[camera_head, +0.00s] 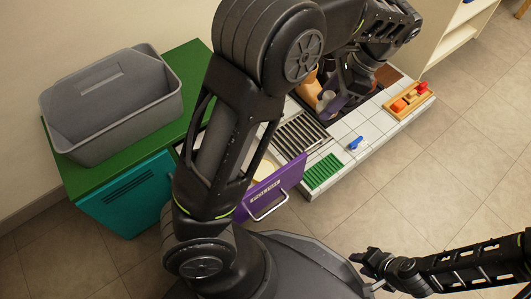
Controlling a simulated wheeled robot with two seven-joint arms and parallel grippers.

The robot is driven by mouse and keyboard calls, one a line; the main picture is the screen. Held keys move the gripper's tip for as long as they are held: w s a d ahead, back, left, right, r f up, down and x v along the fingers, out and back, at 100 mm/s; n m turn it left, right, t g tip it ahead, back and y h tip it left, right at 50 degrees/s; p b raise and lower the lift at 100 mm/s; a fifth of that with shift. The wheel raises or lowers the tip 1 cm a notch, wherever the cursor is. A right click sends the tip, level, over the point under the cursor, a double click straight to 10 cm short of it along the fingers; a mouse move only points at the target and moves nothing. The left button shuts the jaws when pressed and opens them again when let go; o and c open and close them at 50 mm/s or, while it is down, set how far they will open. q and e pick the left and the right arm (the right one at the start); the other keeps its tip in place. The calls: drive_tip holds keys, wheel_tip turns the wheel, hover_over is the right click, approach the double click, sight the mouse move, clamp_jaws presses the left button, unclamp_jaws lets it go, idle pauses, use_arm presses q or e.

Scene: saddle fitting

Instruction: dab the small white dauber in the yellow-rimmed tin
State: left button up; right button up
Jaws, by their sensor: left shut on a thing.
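My left arm crosses the middle of the view and reaches over the white tiled worktop. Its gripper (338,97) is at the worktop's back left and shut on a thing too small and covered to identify. A small pale round top (326,96) shows beside it; I cannot tell whether this is the white dauber. A tan upright thing (308,90) and a purple patch are close by. I cannot make out the yellow-rimmed tin for certain; a cream round thing (263,170) lies in the open drawer, partly behind my arm. My right gripper (366,264) is low, away from the worktop.
The purple-fronted drawer (276,188) stands open. A grey bin (112,105) sits on the green-topped cabinet at left. The worktop carries a dark slatted rack (300,136), a green ribbed pad (323,171), a blue item (355,143) and a wooden tray (409,101) with red pieces. Floor at right is clear.

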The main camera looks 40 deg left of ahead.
use_arm(q)
drive_tip(key=s+a+f+n+p, duration=0.1)
drive_tip(key=s+a+f+n, duration=0.1)
drive_tip(key=f, duration=0.4)
drive_tip(key=s+a+f+n+g+h+p, duration=0.1)
drive_tip(key=s+a+f+n+p, duration=0.1)
drive_tip(key=s+a+f, duration=0.3)
drive_tip(key=s+a+f+n+p, duration=0.1)
drive_tip(key=s+a+f, duration=0.3)
drive_tip(key=f, duration=0.3)
drive_tip(key=shift+s+f+n+h, duration=0.2)
drive_tip(key=shift+s+n+h, duration=0.1)
drive_tip(key=shift+n+h, duration=0.1)
drive_tip(key=shift+f, duration=0.1)
drive_tip(key=shift+g, duration=0.3)
wheel_tip(320, 180, down, 6)
drive_tip(key=b, duration=0.5)
drive_tip(key=shift+f+b, duration=0.3)
drive_tip(key=shift+f, duration=0.05)
idle(1.5)
